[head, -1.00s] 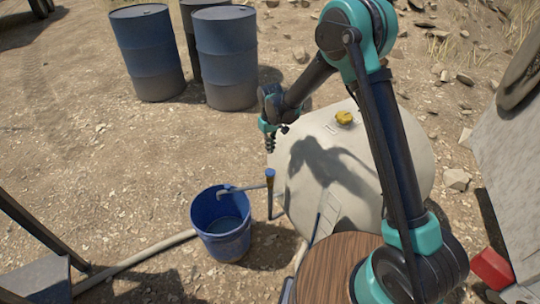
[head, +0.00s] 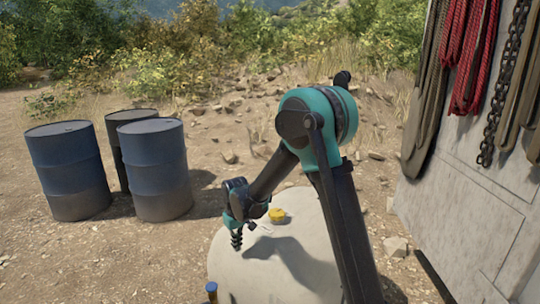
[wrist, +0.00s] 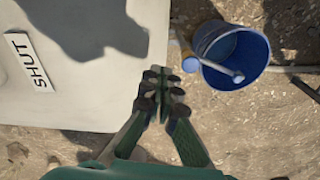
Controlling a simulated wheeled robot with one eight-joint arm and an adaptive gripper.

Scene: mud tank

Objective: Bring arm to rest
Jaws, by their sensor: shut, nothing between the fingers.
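My gripper (head: 236,240) hangs fingers-down from my bent arm, over the left part of the pale tank (head: 226,266). In the wrist view my gripper (wrist: 160,88) has its fingers together with nothing between them. The tank (wrist: 60,105) fills the left of that view and bears a "SHUT" label (wrist: 28,62). A yellow cap (head: 277,215) sits on top of the tank, right of the gripper. A blue bucket (wrist: 256,78) stands on the ground beside the tank, with a pale spout reaching over it.
Blue drums (head: 160,170) stand at the left, apart from the arm. A grey panel (head: 470,205) with red ropes (head: 470,55) and a chain (head: 500,80) stands at the right. Stony ground lies between. A blue-topped handle (head: 211,288) rises at the tank's left edge.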

